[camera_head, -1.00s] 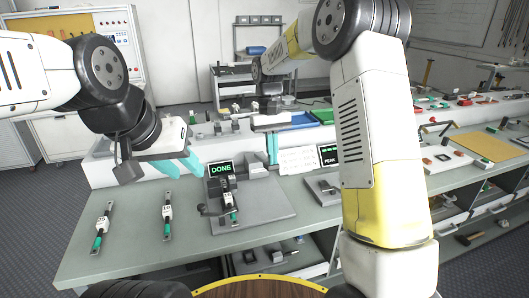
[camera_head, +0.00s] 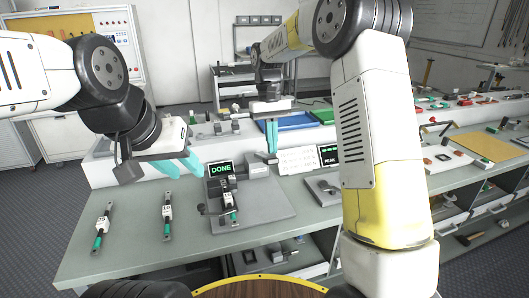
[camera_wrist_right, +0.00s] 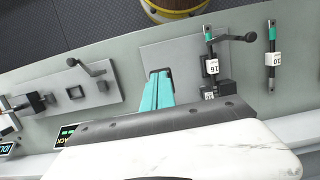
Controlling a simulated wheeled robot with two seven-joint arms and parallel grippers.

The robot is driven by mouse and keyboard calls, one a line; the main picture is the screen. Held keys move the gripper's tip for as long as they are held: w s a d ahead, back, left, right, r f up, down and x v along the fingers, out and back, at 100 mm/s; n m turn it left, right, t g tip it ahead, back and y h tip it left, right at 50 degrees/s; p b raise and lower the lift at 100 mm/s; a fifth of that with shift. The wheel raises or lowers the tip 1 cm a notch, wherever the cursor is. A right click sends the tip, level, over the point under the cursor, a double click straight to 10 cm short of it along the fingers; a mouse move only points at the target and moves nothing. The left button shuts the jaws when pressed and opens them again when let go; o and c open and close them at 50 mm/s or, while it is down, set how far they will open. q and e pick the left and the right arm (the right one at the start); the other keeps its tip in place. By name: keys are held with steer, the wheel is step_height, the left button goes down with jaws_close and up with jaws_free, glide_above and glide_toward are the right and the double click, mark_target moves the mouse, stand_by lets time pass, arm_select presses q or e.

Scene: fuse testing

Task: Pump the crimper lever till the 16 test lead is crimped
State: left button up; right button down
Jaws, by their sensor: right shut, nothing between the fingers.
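The crimper station (camera_head: 262,203) is a grey plate on the bench with a dark block and a black-knobbed lever (camera_head: 202,208); the lever also shows in the wrist view (camera_wrist_right: 236,38). The 16 test lead (camera_wrist_right: 211,66), teal-ended with a white tag, lies in the crimper and shows in the head view (camera_head: 227,200). A display behind it (camera_head: 221,169) reads DONE. My right gripper (camera_head: 272,152), teal fingers together and empty, hangs behind and right of the crimper; in the wrist view it (camera_wrist_right: 158,80) is apart from lever and lead. My left gripper (camera_head: 181,166) is open and empty, above the bench's back left.
Two more tagged leads lie at the bench's left, one near the edge (camera_head: 103,226) and one closer (camera_head: 167,215). Another lever fixture (camera_head: 325,187) and a PEAK display (camera_head: 328,155) stand to the right, partly behind my right arm. Blue and green trays are behind.

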steer(key=s+v, duration=0.1)
steer(key=v, duration=0.5)
steer(key=shift+w, duration=0.3)
steer(key=s+d+r+m+t+y, duration=0.1)
steer(key=s+d+r+t, duration=0.1)
steer(key=s+d+r, duration=0.3)
steer(key=s+d+r+t+y, duration=0.1)
steer(key=s+d+r+t, duration=0.1)
steer(key=s, duration=0.5)
steer(key=s+d+f+t, duration=0.1)
steer(key=s+f+t, duration=0.1)
steer(key=s, duration=0.4)
steer(key=s+d+f+m+t, duration=0.1)
steer(key=s+d+f+t, duration=0.1)
steer(key=s, duration=0.5)
steer(key=shift+s+d+f+m+t+y, duration=0.2)
steer(key=shift+s+d+m+t+y, duration=0.1)
steer(key=shift+y, duration=0.1)
